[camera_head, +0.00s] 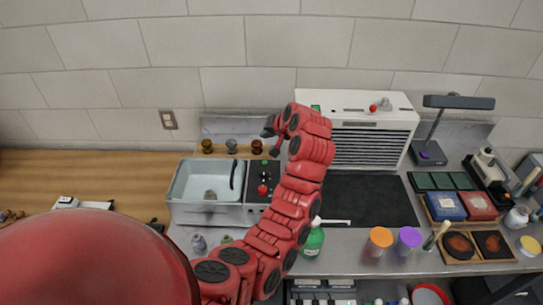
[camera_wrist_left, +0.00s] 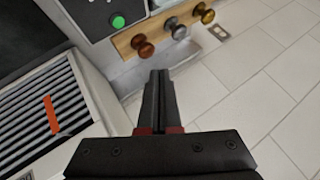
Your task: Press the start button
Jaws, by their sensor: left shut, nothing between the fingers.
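A round green button (camera_wrist_left: 118,21) sits on a dark panel (camera_wrist_left: 98,30) in the left wrist view. In the head view the dark panel (camera_head: 259,192) is on the basin unit, with a small green button (camera_head: 265,162) at its top and a red knob (camera_head: 262,189) lower down. My left gripper (camera_wrist_left: 158,78) is shut and empty, apart from the green button, which lies up and left of its fingertips in the wrist view. In the head view the gripper (camera_head: 268,131) is beyond the panel, near the wall. My right gripper is out of view.
A wooden rack with copper (camera_wrist_left: 142,46), silver (camera_wrist_left: 176,28) and brass knobs (camera_wrist_left: 204,12) stands beside the panel. A white vented machine (camera_head: 371,145) stands right of my left arm. The basin (camera_head: 180,203) is left of the panel.

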